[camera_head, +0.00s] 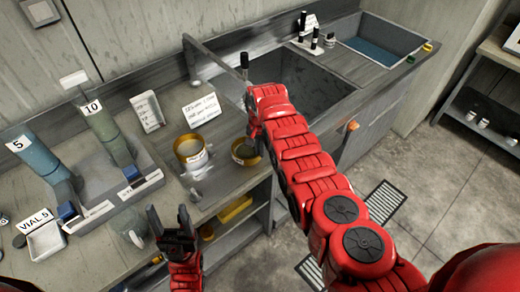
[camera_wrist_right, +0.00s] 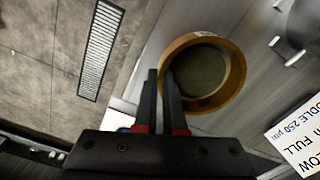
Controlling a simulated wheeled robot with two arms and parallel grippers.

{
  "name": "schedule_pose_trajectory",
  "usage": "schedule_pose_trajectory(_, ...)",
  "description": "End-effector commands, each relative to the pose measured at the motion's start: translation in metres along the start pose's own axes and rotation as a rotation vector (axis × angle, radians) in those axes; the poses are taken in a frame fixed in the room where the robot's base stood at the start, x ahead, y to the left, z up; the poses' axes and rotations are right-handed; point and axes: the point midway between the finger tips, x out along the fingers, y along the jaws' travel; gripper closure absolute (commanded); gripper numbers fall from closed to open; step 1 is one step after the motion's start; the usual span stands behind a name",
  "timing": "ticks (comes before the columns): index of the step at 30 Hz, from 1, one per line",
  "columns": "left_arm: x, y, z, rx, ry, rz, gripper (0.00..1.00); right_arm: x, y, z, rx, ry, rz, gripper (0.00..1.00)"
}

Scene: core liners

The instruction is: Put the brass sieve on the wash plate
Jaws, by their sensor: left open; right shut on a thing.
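A brass sieve (camera_head: 243,155), a round brass ring with a dark mesh, is near the counter's front edge in the head view. It fills the upper middle of the right wrist view (camera_wrist_right: 236,80). My right gripper (camera_wrist_right: 165,75) is shut on the sieve's near rim; in the head view its fingers are mostly hidden by my red arm. A second brass-rimmed round vessel (camera_head: 190,146) with a pale label stands to the left. My left gripper (camera_head: 168,212) is open and empty in front of the counter. I cannot tell the wash plate apart from the grey counter.
A sign card (camera_head: 201,108) stands behind the sieve. The sink (camera_head: 300,85) lies to the right, behind my right arm. A rack with tall numbered cylinders (camera_head: 108,132) and a vial tray (camera_head: 46,240) occupy the left. A shelf with yellow trays (camera_head: 235,208) is below the counter.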

Motion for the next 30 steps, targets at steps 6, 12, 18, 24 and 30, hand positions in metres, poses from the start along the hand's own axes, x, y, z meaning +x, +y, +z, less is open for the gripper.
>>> schedule_pose_trajectory(6, -0.002, 0.0, 0.0, 0.0, 0.0, 0.0, 0.38, 0.001, 0.0, 0.0, 0.0, 0.0, 0.0, 1.0)
schedule_pose_trajectory(12, -0.002, 0.0, 0.0, 0.0, 0.0, 0.0, 0.38, 0.002, 0.0, 0.0, 0.0, 0.0, 0.0, 0.66)
schedule_pose_trajectory(18, -0.002, 0.0, 0.0, 0.0, 0.0, 0.0, 0.38, 0.002, 0.0, 0.0, 0.0, -0.001, 0.001, 0.63)
schedule_pose_trajectory(24, -0.001, 0.0, 0.0, 0.0, 0.0, 0.0, 0.38, -0.001, 0.0, 0.0, 0.0, 0.0, 0.0, 0.63)
schedule_pose_trajectory(30, -0.008, 0.0, 0.001, 0.0, 0.0, 0.0, 0.38, -0.015, -0.002, -0.002, 0.0, 0.003, -0.003, 0.63)
